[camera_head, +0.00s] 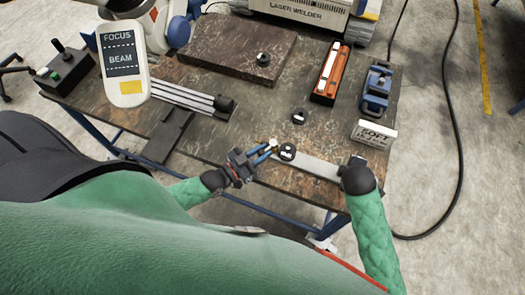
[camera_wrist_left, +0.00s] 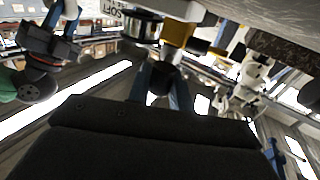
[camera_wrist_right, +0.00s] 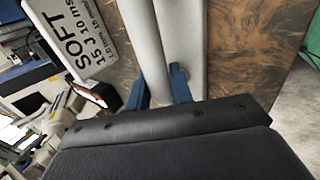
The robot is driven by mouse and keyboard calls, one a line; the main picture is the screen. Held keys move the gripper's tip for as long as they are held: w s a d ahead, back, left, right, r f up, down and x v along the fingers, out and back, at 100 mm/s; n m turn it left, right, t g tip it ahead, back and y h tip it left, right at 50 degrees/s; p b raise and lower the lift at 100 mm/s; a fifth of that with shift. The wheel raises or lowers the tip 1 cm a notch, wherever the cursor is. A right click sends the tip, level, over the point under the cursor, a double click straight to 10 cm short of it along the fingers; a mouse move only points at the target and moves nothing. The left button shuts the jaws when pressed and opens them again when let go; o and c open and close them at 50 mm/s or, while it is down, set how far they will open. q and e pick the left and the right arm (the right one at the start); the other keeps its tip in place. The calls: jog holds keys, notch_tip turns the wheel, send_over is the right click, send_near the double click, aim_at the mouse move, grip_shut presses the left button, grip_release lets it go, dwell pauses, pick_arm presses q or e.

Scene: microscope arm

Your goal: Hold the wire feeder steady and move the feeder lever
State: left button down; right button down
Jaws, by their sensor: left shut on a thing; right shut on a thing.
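A long pale grey bar, which looks like the wire feeder's body (camera_head: 312,168), lies along the table's front edge. A black round knob (camera_head: 287,152) and a small yellowish part (camera_head: 272,145) are at its left end. My left gripper (camera_head: 265,154) is shut at this end; its blue fingers (camera_wrist_left: 160,92) close on a small dark piece below a yellow block (camera_wrist_left: 178,33) in the left wrist view. I cannot tell clearly whether this piece is the lever. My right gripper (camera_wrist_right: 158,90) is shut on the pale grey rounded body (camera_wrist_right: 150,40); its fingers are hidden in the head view.
A white SOFT card (camera_head: 374,134) stands close behind the right hand. An orange tray (camera_head: 331,72), a blue clamp-like tool (camera_head: 377,90) and a black puck (camera_head: 299,117) lie farther back. A FOCUS/BEAM panel (camera_head: 122,65) is at left. Bare tabletop lies around (camera_head: 225,140).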

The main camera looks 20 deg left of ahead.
pick_arm(q)
jog(key=shift+s+d+r+n+t+y, duration=0.1)
jog(key=shift+d+n+t+y, duration=0.3)
jog(key=shift+n+y, duration=0.4)
jog(key=shift+s+d+f+n+t+y, duration=0.1)
jog(key=shift+d+n+t+y, duration=0.25)
jog(key=shift+y, duration=0.8)
jog(key=shift+d+r+n+t+y, duration=0.1)
jog(key=shift+d+n+t+y, duration=0.15)
jog(key=shift+n+t+y, duration=0.45)
jog(key=shift+d+n+y, duration=0.15)
jog(key=shift+n+y, duration=0.5)
jog(key=shift+y, duration=0.3)
jog(key=c, duration=1.3)
grip_release()
jog(key=s+a, duration=0.1)
jog(key=s, duration=1.1)
jog(key=shift+a, duration=0.3)
jog(key=shift+o, duration=0.2)
